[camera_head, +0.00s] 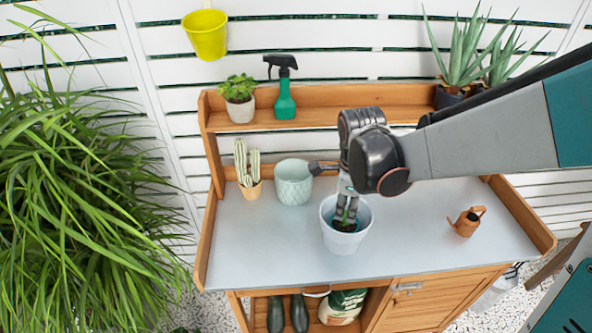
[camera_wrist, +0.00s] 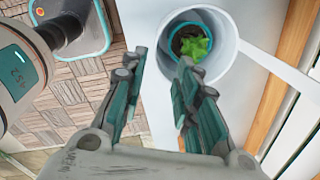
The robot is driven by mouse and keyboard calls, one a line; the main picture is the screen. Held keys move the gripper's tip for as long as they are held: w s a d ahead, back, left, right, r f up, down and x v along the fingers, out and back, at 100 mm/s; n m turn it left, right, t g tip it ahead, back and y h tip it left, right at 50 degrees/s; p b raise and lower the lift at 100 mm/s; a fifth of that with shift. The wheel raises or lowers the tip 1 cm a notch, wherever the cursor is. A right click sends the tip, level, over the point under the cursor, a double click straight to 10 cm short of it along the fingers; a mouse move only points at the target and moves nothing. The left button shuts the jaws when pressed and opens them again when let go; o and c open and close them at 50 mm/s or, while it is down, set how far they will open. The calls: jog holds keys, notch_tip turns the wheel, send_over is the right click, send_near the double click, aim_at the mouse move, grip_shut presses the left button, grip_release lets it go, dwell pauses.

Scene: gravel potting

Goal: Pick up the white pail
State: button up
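A white, pail-like pot (camera_head: 336,241) stands upright at the middle front of the bench top, with a smaller green pot and a leafy plant inside. It also shows in the wrist view (camera_wrist: 233,52). My gripper (camera_head: 347,215) points down over its mouth in the head view; whether the fingertips are inside cannot be told. In the wrist view my gripper (camera_wrist: 162,65) has its fingers apart with nothing between them, the pot beyond and to the right.
On the bench top (camera_head: 265,250) are a pale green patterned pot (camera_head: 294,188), a potted cactus (camera_head: 248,180) and a small copper watering can (camera_head: 467,221). A green spray bottle (camera_head: 285,100) stands on the back shelf. Tall grass (camera_head: 80,200) is at left. The bench's front left is clear.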

jog(key=b, duration=0.2)
send_over(341, 235)
notch_tip(341, 235, down, 8)
jog(key=shift+d+f, duration=0.1)
jog(key=shift+f, duration=0.1)
jog(key=shift+w+f+b, duration=0.2)
jog(key=shift+f+b, duration=0.55)
jog(key=shift+f, duration=1.95)
grip_shut()
